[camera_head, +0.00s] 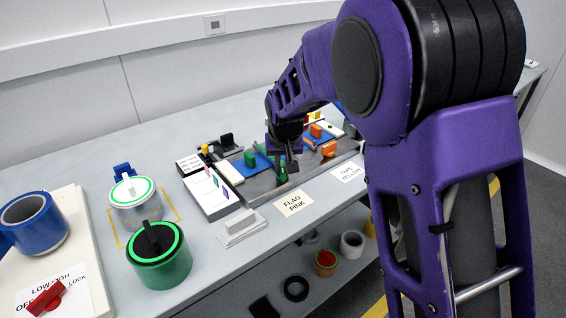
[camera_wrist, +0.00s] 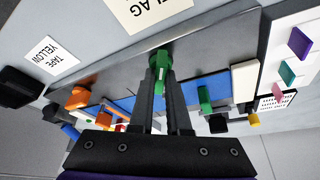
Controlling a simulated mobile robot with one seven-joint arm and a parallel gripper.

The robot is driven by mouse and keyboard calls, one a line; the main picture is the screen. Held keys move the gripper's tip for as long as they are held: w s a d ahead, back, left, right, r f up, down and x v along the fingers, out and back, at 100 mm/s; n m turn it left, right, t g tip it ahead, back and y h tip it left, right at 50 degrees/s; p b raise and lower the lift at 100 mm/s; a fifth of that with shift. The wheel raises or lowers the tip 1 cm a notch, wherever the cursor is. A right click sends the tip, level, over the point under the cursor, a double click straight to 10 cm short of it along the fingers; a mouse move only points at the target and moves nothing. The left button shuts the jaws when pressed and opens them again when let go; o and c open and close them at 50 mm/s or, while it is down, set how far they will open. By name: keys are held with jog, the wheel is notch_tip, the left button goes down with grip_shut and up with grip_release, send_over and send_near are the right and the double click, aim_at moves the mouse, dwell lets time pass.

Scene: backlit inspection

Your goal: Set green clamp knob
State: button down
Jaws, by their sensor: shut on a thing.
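My gripper (camera_head: 284,158) reaches down over the dark fixture plate (camera_head: 262,187). In the wrist view my gripper (camera_wrist: 161,80) has its two fingers closed on a green clamp knob (camera_wrist: 159,60) near the plate's front edge. The same knob (camera_head: 281,174) shows just below the gripper in the head view. A second green knob (camera_head: 250,158) stands farther back beside a blue block; it also shows in the wrist view (camera_wrist: 205,99), apart from the fingers. The fingers hide part of the held knob.
Orange clamp knobs (camera_head: 328,149) stand right of the gripper. Paper labels (camera_head: 294,203) lie along the front.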

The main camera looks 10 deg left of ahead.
jog(key=m, duration=0.2)
jog(key=m+h, duration=0.1)
jog(key=m, duration=0.1)
jog(key=m+h+p, duration=0.1)
jog(key=shift+a+m, duration=0.25)
jog(key=shift+m, duration=0.15)
jog(key=m+h, duration=0.1)
jog(key=m, duration=0.2)
jog(key=m+g+h+p, duration=0.1)
jog(key=m, duration=0.1)
jog(key=shift+m+p, duration=0.3)
jog(key=shift+m, duration=0.1)
jog(key=shift+a, duration=0.1)
jog(key=c, duration=0.9)
grip_release()
jog(key=p+v, duration=0.2)
jog(key=v, duration=1.5)
jog(key=shift+a+r, duration=0.15)
jog(key=shift+a, duration=0.05)
